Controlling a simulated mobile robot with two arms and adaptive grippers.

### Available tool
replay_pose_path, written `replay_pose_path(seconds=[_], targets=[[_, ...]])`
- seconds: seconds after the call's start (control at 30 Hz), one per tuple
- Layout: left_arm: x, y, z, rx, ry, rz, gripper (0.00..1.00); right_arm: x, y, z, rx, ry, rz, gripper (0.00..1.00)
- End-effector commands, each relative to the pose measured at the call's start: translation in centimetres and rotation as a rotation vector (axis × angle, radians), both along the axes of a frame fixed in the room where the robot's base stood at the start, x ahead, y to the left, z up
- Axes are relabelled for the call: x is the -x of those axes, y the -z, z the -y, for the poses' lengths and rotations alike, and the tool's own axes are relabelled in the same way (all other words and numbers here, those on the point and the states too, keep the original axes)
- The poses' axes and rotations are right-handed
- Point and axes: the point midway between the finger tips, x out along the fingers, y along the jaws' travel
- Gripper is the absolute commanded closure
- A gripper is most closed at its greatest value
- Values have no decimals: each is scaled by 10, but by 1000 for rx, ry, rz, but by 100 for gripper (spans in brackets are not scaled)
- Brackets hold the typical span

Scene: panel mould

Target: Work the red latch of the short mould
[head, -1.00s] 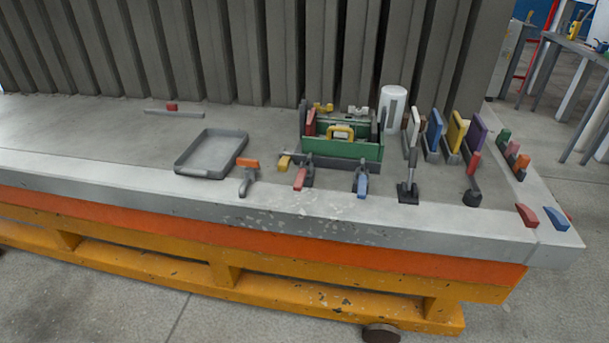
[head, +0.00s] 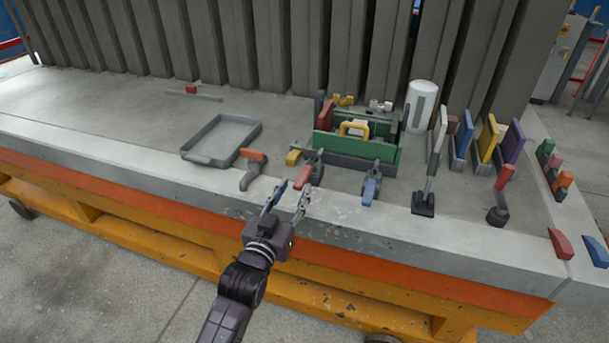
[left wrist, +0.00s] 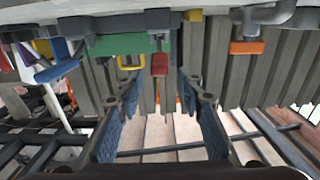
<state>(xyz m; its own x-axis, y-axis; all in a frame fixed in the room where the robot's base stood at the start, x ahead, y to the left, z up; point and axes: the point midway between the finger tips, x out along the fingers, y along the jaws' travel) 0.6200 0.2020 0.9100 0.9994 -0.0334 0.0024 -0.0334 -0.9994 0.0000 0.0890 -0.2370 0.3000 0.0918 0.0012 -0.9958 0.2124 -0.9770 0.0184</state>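The red latch (head: 303,177) has a red handle on a dark clamp base, at the front of the grey bench top, before a green box-shaped mould (head: 390,152). In the left wrist view, which looks upside down, the red latch (left wrist: 159,65) shows between and beyond my fingers. My left gripper (head: 291,193) is open and empty, just in front of the latch at the bench's front edge. In the left wrist view its two blue-padded fingers (left wrist: 158,88) stand wide apart. I cannot tell whether either finger touches the latch. My right gripper is not in view.
A yellow handle (head: 293,157) and an orange-handled clamp (head: 250,170) stand left of the latch. A grey tray (head: 190,155) lies further left.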

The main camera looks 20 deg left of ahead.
Motion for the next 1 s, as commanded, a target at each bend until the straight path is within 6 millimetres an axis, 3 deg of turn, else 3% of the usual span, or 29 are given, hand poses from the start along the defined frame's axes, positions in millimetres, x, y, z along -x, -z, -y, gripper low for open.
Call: replay_pose_path(seconds=[0.2,0.4,0.77,1.0], targets=[[-36,-2,2,1,0,1,65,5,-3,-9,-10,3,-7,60],[-57,0,2,1,0,0,65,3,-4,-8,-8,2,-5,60],[-62,0,2,1,1,-1,65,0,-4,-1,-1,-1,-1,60],[-62,0,2,1,1,-1,92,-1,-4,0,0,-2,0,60]])
